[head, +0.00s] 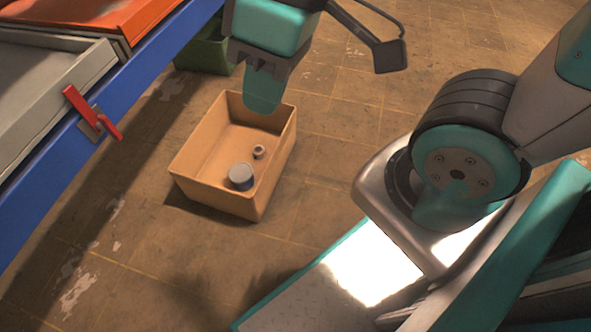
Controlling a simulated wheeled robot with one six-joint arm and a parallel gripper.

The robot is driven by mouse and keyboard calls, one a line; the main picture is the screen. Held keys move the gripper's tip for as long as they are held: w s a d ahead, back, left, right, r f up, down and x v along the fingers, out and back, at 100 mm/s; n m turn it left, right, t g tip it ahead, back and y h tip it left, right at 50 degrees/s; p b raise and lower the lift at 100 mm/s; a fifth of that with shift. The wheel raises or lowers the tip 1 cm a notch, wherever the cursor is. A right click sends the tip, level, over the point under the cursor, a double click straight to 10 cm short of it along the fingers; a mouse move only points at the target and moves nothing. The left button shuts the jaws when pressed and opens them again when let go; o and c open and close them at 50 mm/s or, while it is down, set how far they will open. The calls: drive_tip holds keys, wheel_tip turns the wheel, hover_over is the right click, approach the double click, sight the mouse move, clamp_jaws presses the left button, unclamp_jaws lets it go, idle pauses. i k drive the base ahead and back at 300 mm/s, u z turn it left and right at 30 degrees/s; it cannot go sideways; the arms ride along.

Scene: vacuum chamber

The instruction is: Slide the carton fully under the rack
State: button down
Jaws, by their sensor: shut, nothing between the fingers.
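An open tan carton (217,197) stands upright on the floor in the middle of the head view. A grey-blue can (241,176) and a small round piece (259,152) are inside it. The rack (110,88), with a blue beam, is at the left, and the carton is to the right of it, out on open floor. My gripper (264,100) is shut and empty, pointing down at the carton's far side. Its tip overlaps the far rim in the picture. I cannot tell whether it touches the carton.
A grey tray (45,85) and an orange tray (110,22) sit on the rack. A red lever (92,112) sticks out from the beam. A green bin (205,52) stands on the floor behind the carton. The floor between carton and rack looks clear.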

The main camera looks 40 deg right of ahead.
sight(227, 135)
drive_tip(key=u, duration=2.2)
drive_tip(key=k, duration=1.5)
drive_tip(key=z, duration=1.6)
drive_tip(key=i, duration=0.5)
